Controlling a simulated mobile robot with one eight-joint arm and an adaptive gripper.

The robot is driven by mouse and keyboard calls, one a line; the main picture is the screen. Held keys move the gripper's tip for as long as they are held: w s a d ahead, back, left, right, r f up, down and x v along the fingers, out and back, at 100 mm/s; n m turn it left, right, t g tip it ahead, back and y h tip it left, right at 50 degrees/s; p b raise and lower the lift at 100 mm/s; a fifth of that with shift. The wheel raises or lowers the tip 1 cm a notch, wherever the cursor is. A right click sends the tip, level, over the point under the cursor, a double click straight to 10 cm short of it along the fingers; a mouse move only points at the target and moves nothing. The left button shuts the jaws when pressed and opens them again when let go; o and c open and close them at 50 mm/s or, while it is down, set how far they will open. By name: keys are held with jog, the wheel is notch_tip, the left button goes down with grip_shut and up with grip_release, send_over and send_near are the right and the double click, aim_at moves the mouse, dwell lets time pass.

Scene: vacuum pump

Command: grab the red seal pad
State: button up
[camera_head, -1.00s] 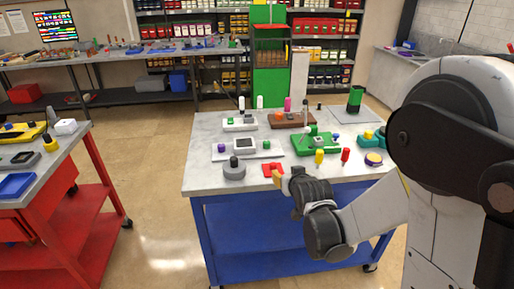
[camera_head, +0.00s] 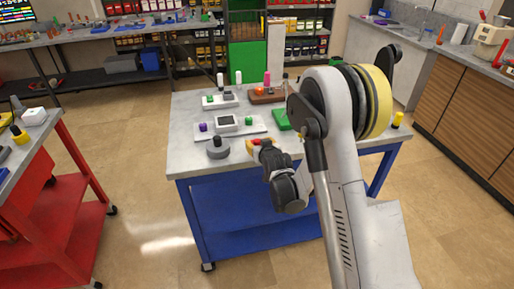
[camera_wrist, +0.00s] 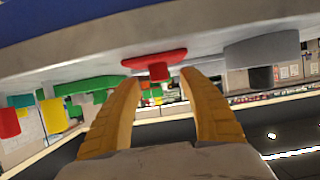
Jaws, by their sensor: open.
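The red seal pad (camera_wrist: 153,58) shows in the wrist view as a flat red piece with a small red knob, on the grey table top, which appears upside down there. My gripper (camera_wrist: 162,77) is open, its yellow fingers apart on either side of the knob's line. I cannot tell whether they reach around it or stop just short; nothing is clearly held. In the head view the red seal pad (camera_head: 249,148) shows only as a small red patch at the table's front edge, mostly hidden by my gripper (camera_head: 258,143).
A grey round piece with a black knob (camera_head: 217,148) stands left of the pad. Behind it is a pale plate with a screen box (camera_head: 228,122) and purple and green knobs. A green fixture (camera_head: 281,119) is partly hidden by my arm. A red cart (camera_head: 75,205) stands left.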

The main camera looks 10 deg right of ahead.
jog(key=x, duration=0.2)
jog(key=shift+w+f, duration=0.2)
jog(key=shift+w, duration=0.05)
jog(key=c, duration=1.1)
jog(key=shift+r, duration=0.1)
